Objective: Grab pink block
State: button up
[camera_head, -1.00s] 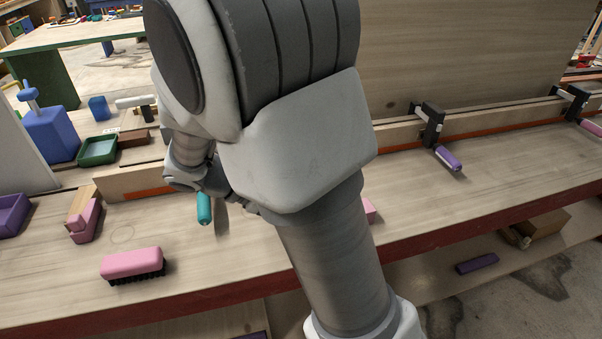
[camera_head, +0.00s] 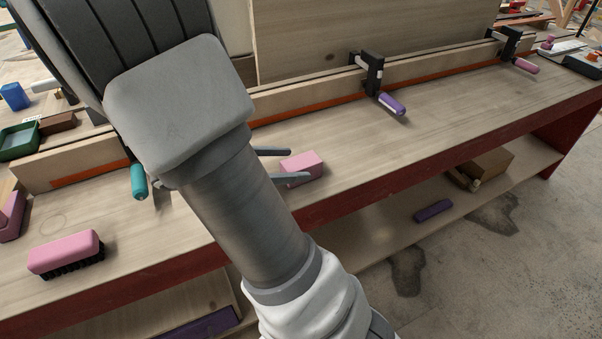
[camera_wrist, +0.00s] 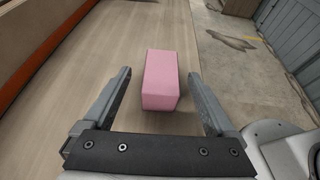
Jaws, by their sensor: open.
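The pink block (camera_head: 301,167) lies on the wooden workbench near its front edge, just right of my arm in the head view. In the wrist view the pink block (camera_wrist: 161,80) stands ahead, its near end between the tips of my open fingers. My gripper (camera_wrist: 160,82) has one finger on each side of it, with a gap on both sides. In the head view the fingers of my gripper (camera_head: 281,166) show beside the block's left side; the rest of the gripper is hidden behind my arm.
A pink brush (camera_head: 66,254) lies at the left. A teal handle (camera_head: 139,181) and a clamp with a purple handle (camera_head: 391,104) stand along the wooden fence (camera_head: 330,105). The bench (camera_head: 440,120) is clear right of the block. A purple piece (camera_head: 433,211) lies on the lower shelf.

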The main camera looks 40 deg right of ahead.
aim_at(311, 165)
jog(key=x, duration=0.2)
jog(key=b+x, duration=0.2)
jog(key=x, duration=0.1)
jog(key=shift+s+d+f, duration=0.1)
jog(key=shift+d+f, duration=0.05)
jog(key=shift+f, duration=0.2)
jog(key=shift+d, duration=0.25)
jog(key=shift+c, duration=0.3)
grip_shut()
